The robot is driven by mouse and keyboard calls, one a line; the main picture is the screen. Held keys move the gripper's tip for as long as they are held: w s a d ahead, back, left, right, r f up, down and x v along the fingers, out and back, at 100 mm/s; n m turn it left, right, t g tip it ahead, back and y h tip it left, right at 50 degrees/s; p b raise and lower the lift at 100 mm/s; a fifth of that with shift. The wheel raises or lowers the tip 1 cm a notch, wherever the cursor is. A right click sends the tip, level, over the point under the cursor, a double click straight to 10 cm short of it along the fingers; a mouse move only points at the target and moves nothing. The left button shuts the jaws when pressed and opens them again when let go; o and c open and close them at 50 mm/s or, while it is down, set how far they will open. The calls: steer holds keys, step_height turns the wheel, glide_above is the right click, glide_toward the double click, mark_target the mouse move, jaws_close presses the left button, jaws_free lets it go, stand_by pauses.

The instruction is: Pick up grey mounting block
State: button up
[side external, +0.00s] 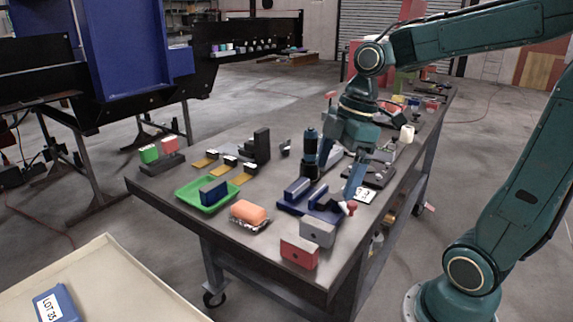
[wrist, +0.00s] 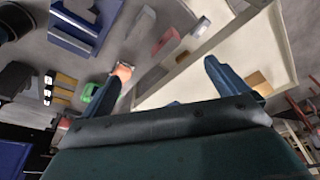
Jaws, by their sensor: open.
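The grey mounting block (side external: 317,232) stands near the front right edge of the dark table, just behind a red block (side external: 299,252). In the wrist view the grey block (wrist: 141,22) is at upper centre, beside the red block (wrist: 166,40). My gripper (side external: 337,180) points down over the table, behind and above the grey block in the side view. Its jaws are apart and empty. In the wrist view my gripper (wrist: 160,72) shows one finger at each side, with the grey block beyond them.
A blue fixture (side external: 297,207) and a small red-topped part (side external: 347,207) are close to the grey block. An orange piece (side external: 249,213) and a green tray (side external: 190,203) with a blue block lie left. A cream surface (side external: 150,290) bears a LOT 35 block (side external: 56,303).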

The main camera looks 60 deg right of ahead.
mark_target(318, 223)
steer(key=w+d+f+n+g+y, duration=0.1)
steer(key=w+d+f+n+y, duration=0.1)
steer(key=w+d+f+n, duration=0.2)
steer(key=d+n, duration=0.2)
steer(key=n, duration=0.1)
steer(key=shift+d+g, duration=0.35)
steer(key=shift+g, duration=0.05)
steer(key=shift+w+f+y, duration=0.1)
steer(key=shift+y, duration=0.2)
steer(key=shift+x, duration=6.8)
steer(key=c, duration=1.2)
steer(key=shift+c, duration=0.3)
